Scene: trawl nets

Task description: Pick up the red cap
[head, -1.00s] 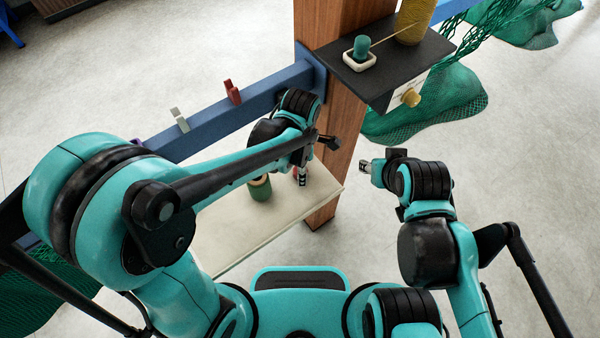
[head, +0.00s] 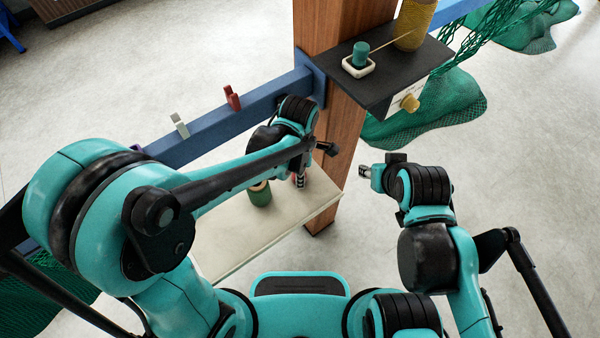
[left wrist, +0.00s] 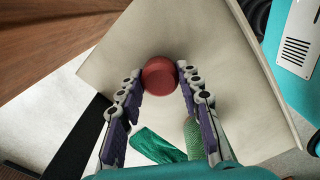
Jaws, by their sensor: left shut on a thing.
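The red cap (left wrist: 159,77) is round and sits between the fingertips of my left gripper (left wrist: 159,72) in the left wrist view, with a finger against each side. The gripper is shut on it. The pale board (left wrist: 240,85) lies behind the cap; I cannot tell whether the cap still touches it. In the head view my left gripper (head: 299,181) is low over the right part of the pale board (head: 235,235), and the cap is mostly hidden there. My right gripper (head: 366,172) is apart, right of the wooden post, with its fingers too small to judge.
A green spool (head: 260,194) stands on the board close left of my left gripper. The wooden post (head: 345,130) and blue rail (head: 210,112) with clips are behind. A dark shelf (head: 385,75) holds a white dish (head: 358,67) and yellow spool (head: 415,22).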

